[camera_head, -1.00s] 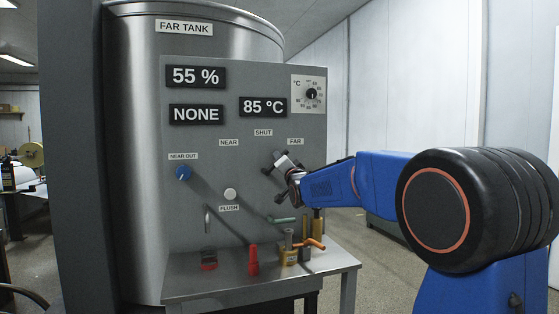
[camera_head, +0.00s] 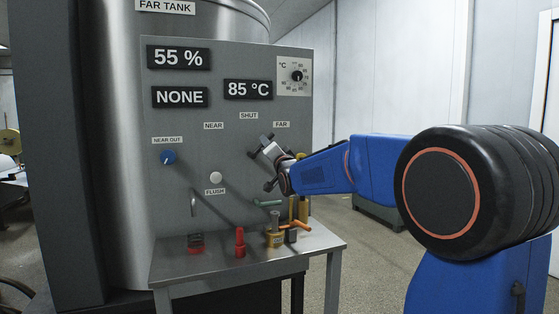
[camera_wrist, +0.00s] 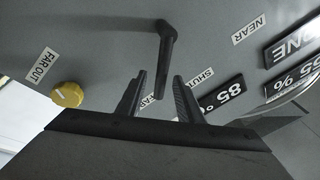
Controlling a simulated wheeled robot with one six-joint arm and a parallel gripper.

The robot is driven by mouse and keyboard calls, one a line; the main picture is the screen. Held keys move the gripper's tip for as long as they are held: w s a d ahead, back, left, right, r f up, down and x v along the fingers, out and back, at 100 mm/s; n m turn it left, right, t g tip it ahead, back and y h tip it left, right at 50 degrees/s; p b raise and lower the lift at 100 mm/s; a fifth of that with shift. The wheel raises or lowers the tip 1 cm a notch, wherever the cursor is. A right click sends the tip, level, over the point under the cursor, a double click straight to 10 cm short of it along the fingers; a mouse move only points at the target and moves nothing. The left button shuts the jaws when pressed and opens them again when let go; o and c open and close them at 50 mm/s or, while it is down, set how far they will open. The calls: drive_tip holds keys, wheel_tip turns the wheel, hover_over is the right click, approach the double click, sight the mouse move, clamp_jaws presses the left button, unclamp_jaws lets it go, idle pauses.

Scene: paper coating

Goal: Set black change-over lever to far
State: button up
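The black change-over lever (camera_wrist: 168,40) is on the grey panel in the wrist view. Its free end reaches down into the gap between my gripper's fingers. My gripper (camera_wrist: 158,90) is open, with one finger on each side of the lever and visible gaps. In the head view my gripper (camera_head: 262,147) is at the panel below the SHUT (camera_head: 249,115) and FAR (camera_head: 281,124) labels. It hides most of the lever there. The NEAR label (camera_head: 213,126) is to the left. A display (camera_head: 180,97) reads NONE.
A blue knob (camera_head: 168,158) and a white flush button (camera_head: 216,178) are on the panel at left. A yellow knob (camera_wrist: 68,94) shows in the wrist view. Below, a metal shelf (camera_head: 215,259) carries red and orange fittings. Open floor lies to the right.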

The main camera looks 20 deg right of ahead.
drive_tip(key=v, duration=1.4)
drive_tip(key=shift+s, duration=0.15)
drive_tip(key=s+a+f+n+g, duration=0.1)
drive_tip(key=s+f+n+g, duration=0.3)
drive_tip(key=s+f, duration=1.2)
drive_tip(key=s+a+f+n+g, duration=0.2)
drive_tip(key=s+f+n+g, duration=0.3)
drive_tip(key=s+f+g, duration=0.7)
drive_tip(key=s+f, duration=0.5)
drive_tip(key=s, duration=0.7)
drive_tip(key=shift+a, duration=0.15)
